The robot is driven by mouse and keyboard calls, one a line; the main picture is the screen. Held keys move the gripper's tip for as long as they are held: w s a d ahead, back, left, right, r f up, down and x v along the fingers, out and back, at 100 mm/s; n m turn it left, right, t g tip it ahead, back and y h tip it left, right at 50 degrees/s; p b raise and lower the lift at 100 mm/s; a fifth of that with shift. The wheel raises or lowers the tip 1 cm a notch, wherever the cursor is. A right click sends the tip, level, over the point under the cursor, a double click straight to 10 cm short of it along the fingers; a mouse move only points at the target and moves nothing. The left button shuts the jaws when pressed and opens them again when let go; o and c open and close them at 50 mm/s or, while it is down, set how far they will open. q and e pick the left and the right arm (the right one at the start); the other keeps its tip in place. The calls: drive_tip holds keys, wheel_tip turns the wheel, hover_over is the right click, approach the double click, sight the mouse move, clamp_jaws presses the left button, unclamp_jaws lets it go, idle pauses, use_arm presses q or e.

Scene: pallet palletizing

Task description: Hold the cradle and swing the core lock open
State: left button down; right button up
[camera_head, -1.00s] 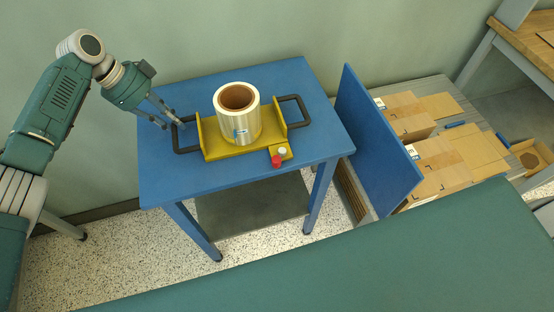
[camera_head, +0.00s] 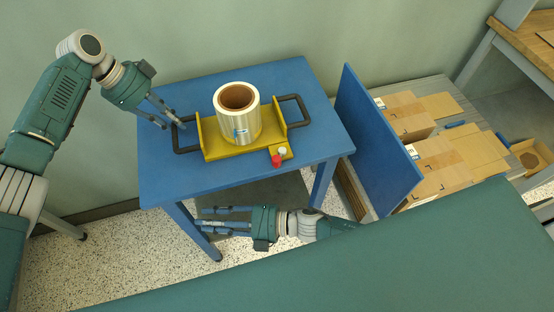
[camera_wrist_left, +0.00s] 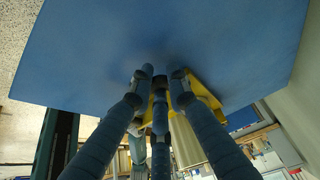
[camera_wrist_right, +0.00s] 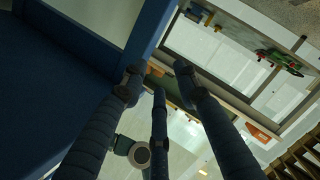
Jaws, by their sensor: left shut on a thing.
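The yellow cradle (camera_head: 223,150) sits on the blue table and carries an upright roll (camera_head: 238,118) with a brown core. Black loop handles stick out at both ends, the left handle (camera_head: 187,150) and the right handle (camera_head: 304,108). A small red knob (camera_head: 277,161) and a pale round part are at the cradle's front right corner; which is the core lock I cannot tell. My left gripper (camera_head: 174,122) is shut on the left handle from above; its fingertips bunch together in the left wrist view (camera_wrist_left: 161,78). My right gripper (camera_head: 205,220) is open and empty, lower than the tabletop, in front of the table.
The blue table (camera_head: 170,185) has bare surface around the cradle. A blue upright panel (camera_head: 375,140) stands right of it, beside a pallet with cardboard boxes (camera_head: 440,165). The table's front legs (camera_head: 320,190) are near my right arm.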

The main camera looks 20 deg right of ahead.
drive_tip(key=s+a+r+n+g+y, duration=0.2)
drive_tip(key=s+a+r+n+g, duration=0.2)
drive_tip(key=s+r+n+g, duration=0.45)
wheel_tip(320, 180, up, 15)
drive_tip(key=n+t+h, duration=0.2)
drive_tip(key=n+h, duration=1.5)
hover_over(277, 159)
drive_tip(key=shift+f, duration=3.5)
clamp_jaws()
